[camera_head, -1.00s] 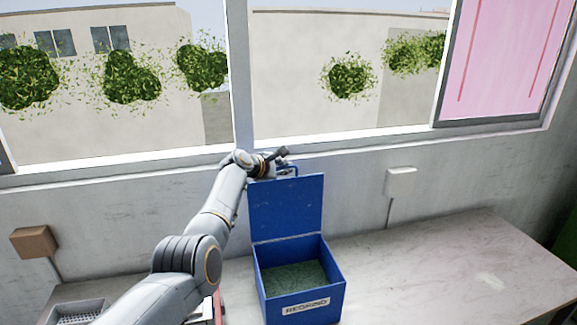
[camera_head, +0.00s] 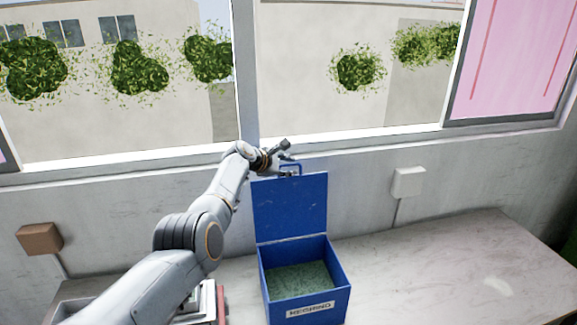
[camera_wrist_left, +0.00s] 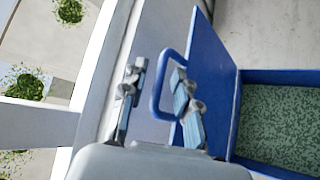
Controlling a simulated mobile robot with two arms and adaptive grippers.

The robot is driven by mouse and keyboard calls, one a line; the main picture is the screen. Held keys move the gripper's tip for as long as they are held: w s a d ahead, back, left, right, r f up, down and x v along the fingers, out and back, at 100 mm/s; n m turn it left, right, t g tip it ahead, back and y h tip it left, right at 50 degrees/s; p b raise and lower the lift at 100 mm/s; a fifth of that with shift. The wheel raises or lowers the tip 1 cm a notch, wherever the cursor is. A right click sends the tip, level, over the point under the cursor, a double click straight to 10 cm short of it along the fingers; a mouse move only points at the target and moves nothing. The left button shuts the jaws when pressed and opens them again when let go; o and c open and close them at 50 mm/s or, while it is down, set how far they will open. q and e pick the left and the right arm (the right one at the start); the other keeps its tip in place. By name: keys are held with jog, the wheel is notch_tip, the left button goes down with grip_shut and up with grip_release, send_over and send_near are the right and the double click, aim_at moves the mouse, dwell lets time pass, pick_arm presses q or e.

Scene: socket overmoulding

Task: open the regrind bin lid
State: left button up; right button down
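The blue regrind bin (camera_head: 305,309) stands on the bench, with green granules (camera_head: 298,278) inside and a label on its front. Its lid (camera_head: 290,210) stands upright at the back, so the bin is open. The lid's blue handle (camera_head: 291,166) is at its top edge. My left gripper (camera_head: 286,158) is at that edge. In the left wrist view my left gripper (camera_wrist_left: 155,105) has its fingers apart, with the handle (camera_wrist_left: 160,85) between them; the right-hand finger overlaps the lid (camera_wrist_left: 208,80). Contact with the handle is unclear. My right gripper is out of view.
The bench (camera_head: 430,270) is clear to the right of the bin. A grey tray (camera_head: 75,309) and a red-edged item (camera_head: 220,302) lie left of it, partly behind my left arm. The wall and window sill (camera_head: 360,144) are close behind the lid.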

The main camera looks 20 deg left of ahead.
pick_arm(q)
jog(key=shift+s+a+r, duration=0.3)
jog(key=shift+s+r, duration=0.1)
jog(key=shift+s, duration=0.1)
jog(key=v, duration=1)
jog(key=shift+s, duration=0.35)
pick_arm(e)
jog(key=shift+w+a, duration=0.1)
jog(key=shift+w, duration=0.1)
pick_arm(q)
jog(key=shift+r, duration=0.1)
